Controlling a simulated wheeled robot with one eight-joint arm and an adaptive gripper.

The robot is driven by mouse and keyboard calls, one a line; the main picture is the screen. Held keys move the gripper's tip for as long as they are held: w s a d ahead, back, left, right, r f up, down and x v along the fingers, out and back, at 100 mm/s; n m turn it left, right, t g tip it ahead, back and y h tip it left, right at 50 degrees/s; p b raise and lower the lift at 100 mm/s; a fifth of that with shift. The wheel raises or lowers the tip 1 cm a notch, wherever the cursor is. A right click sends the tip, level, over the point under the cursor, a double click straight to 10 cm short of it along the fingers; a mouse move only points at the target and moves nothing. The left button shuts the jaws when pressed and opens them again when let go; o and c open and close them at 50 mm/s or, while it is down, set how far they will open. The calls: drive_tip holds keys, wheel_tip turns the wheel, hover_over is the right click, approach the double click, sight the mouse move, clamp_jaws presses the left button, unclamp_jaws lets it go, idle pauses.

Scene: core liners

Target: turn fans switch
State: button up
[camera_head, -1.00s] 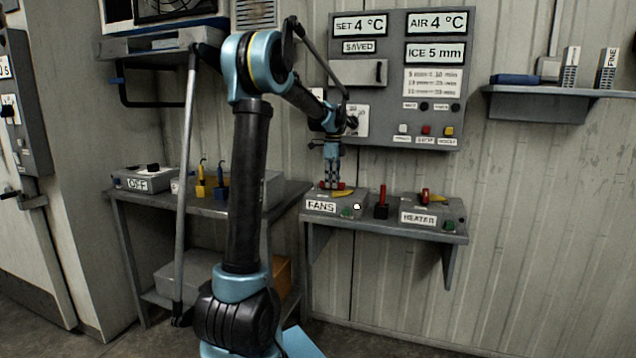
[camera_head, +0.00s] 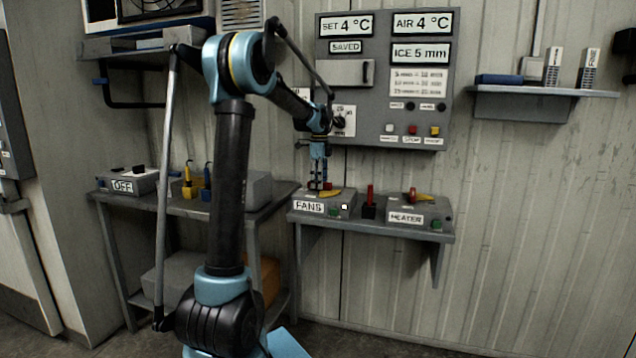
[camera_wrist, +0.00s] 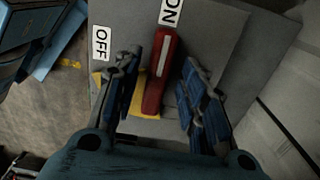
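The fans switch box (camera_head: 340,201), grey with a FANS label, stands at the left of the right-hand shelf. Its red handle (camera_wrist: 163,72) has a pale stripe and points close to the ON label (camera_wrist: 171,11) in the wrist view. The OFF label (camera_wrist: 101,43) is to its left. A yellow plate (camera_wrist: 104,82) lies under the handle. My gripper (camera_wrist: 163,98) is down over the box, with one finger on each side of the handle. Gaps show between handle and fingers, wider on the right. In the head view my gripper (camera_head: 320,186) hides much of the handle.
The heater box (camera_head: 407,217) with a red and yellow switch sits to the right, beyond a small upright red lever (camera_head: 370,194). A control panel (camera_head: 385,80) is on the wall behind. A box labelled OFF (camera_head: 124,185) stands on the left table.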

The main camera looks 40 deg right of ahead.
wheel_tip(320, 180, up, 12)
idle(0.6)
drive_tip(key=shift+w+a, duration=0.1)
drive_tip(key=shift+a, duration=0.05)
idle(0.3)
